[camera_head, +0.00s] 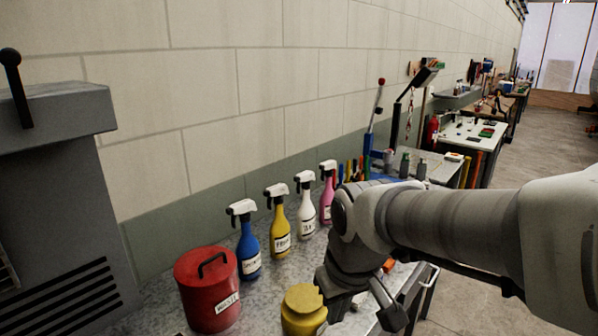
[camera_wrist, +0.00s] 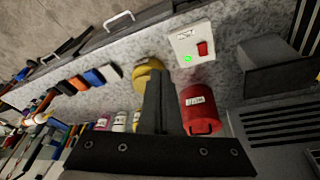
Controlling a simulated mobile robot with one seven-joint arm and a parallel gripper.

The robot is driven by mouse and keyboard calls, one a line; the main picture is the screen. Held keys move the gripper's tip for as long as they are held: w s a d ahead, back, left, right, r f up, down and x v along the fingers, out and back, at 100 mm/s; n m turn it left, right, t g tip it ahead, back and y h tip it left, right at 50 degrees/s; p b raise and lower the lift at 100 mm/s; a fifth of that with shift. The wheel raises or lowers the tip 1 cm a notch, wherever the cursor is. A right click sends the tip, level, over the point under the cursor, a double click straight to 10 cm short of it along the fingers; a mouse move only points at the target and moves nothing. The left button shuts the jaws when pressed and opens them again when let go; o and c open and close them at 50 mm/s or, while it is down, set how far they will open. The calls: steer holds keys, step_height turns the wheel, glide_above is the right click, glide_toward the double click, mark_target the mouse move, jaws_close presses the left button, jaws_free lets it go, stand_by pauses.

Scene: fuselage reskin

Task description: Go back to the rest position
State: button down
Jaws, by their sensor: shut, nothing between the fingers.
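My gripper (camera_wrist: 159,80) is in the middle of the wrist view, its two dark fingers pressed together with nothing between them. It is above the metal bench top (camera_head: 262,307). A yellow round container (camera_head: 303,311) is close by in the head view. In the wrist view the fingers partly cover the yellow container (camera_wrist: 143,72), and the red lidded can (camera_wrist: 199,110) is just right of them. I cannot tell whether the fingers touch either one. In the head view my arm reaches in from the right and bends down over the bench, hiding part of its right side.
The red can (camera_head: 207,292) stands at the front left. Blue (camera_head: 248,250), yellow (camera_head: 279,231), white (camera_head: 305,212) and pink (camera_head: 327,195) spray bottles line the wall. A grey machine (camera_head: 60,230) is at left. A white switch box (camera_wrist: 191,44) has a green light. Floor at right (camera_head: 500,170) is open.

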steer(key=s+d+r+m+t, duration=0.2)
steer(key=s+d+r+m, duration=0.1)
steer(key=s+d, duration=0.5)
steer(key=shift+s+r+m+h, duration=0.3)
steer(key=shift+s+r+m, duration=0.1)
steer(key=shift+s+m, duration=0.25)
steer(key=shift+d, duration=0.1)
